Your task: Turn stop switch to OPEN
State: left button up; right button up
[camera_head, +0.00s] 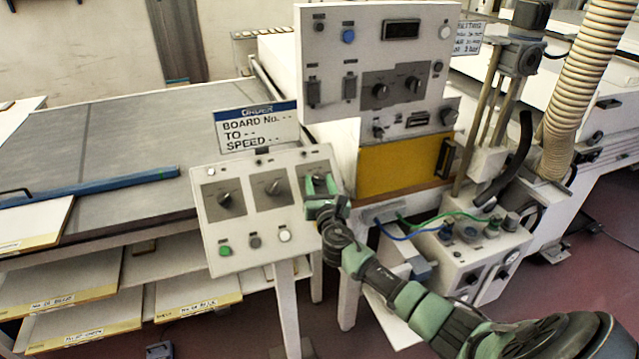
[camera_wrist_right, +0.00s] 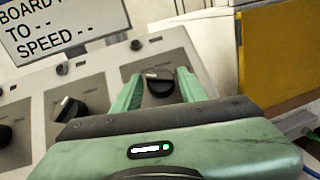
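A tilted light control box (camera_head: 240,249) carries three black rotary switches in a row on grey plates. The left switch (camera_head: 225,200) and the middle switch (camera_head: 274,187) are uncovered. The right switch (camera_wrist_right: 159,83) is partly hidden by my right gripper (camera_head: 320,183) in the head view. In the right wrist view its white pointer mark shows, and my two green fingers stand apart on either side of it. I see no clear contact. Lettering around the switches is too small to read, so I cannot tell which is the stop switch. My left gripper is not in view.
A sign (camera_head: 256,128) stands behind the box. A taller white panel (camera_head: 340,80) with knobs and a yellow plate (camera_head: 404,165) rise behind and right of my gripper. Green, white and grey buttons sit below the switches. Hoses and cables are at right.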

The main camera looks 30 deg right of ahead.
grip_shut()
jog(key=m+h, duration=0.1)
jog(key=m+g+h, duration=0.1)
jog(key=m, duration=0.1)
jog(key=m+g+h, duration=0.1)
jog(key=shift+w+a+r+m+p, duration=0.1)
jog(key=shift+a+m+p, duration=0.15)
jog(key=shift+m+p, duration=0.05)
jog(key=m+g+h, duration=0.1)
jog(key=m+g, duration=0.1)
jog(key=m, duration=0.1)
jog(key=m+g+h, duration=0.1)
jog(key=m+g, duration=0.2)
jog(key=shift+w+a+r+m, duration=0.1)
jog(key=shift+w+r+m, duration=0.1)
jog(key=shift+m, duration=0.1)
jog(key=shift+o, duration=2.4)
grip_release()
